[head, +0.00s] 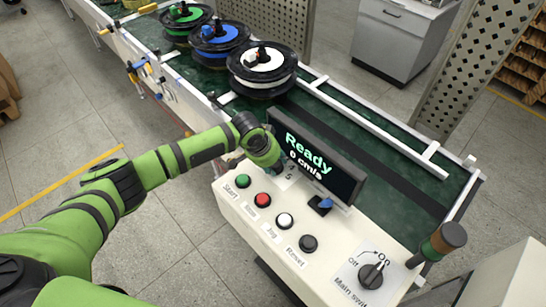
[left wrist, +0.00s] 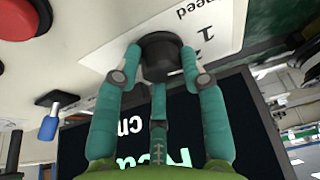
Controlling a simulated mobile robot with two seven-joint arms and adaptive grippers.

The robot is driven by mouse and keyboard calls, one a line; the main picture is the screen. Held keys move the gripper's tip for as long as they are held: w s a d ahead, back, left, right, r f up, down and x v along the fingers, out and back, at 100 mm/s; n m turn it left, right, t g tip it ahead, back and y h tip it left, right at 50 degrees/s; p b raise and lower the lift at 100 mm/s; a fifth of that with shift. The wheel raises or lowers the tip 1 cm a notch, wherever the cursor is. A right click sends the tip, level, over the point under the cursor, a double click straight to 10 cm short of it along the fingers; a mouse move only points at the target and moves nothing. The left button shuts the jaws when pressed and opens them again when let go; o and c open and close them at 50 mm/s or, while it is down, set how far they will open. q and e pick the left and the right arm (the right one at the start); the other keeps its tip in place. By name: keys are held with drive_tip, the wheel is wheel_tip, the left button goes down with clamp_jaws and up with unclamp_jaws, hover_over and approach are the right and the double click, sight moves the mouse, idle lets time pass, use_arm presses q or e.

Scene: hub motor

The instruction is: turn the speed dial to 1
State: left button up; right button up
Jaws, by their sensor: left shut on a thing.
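The speed dial is a round black knob (left wrist: 162,55) on the white panel, next to a label with "1" and part of the word "Speed". My left gripper (left wrist: 160,68) has its teal fingers closed around the knob in the left wrist view. In the head view my left gripper (head: 275,166) reaches down onto the panel beside the display and hides the dial; a bit of its number label shows. The knob's pointer cannot be made out. The display (head: 318,158) reads "Ready" and "0 cm/s". My right gripper is not in view.
The control panel (head: 232,213) carries a green button (head: 243,181), a red button (head: 262,200), a white button (head: 285,220), a black button (head: 308,243), a blue-tipped switch (head: 322,204) and a main switch (head: 372,274). Several spools, including a white one (head: 263,66), stand on the conveyor behind.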

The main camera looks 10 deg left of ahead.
use_arm(q)
drive_tip(key=shift+w+r+t, duration=0.3)
drive_tip(key=shift+w+r, duration=0.05)
drive_tip(key=shift+r, duration=0.05)
drive_tip(key=o, duration=1.1)
drive_tip(key=shift+f, duration=0.15)
drive_tip(key=shift+s+f, duration=0.15)
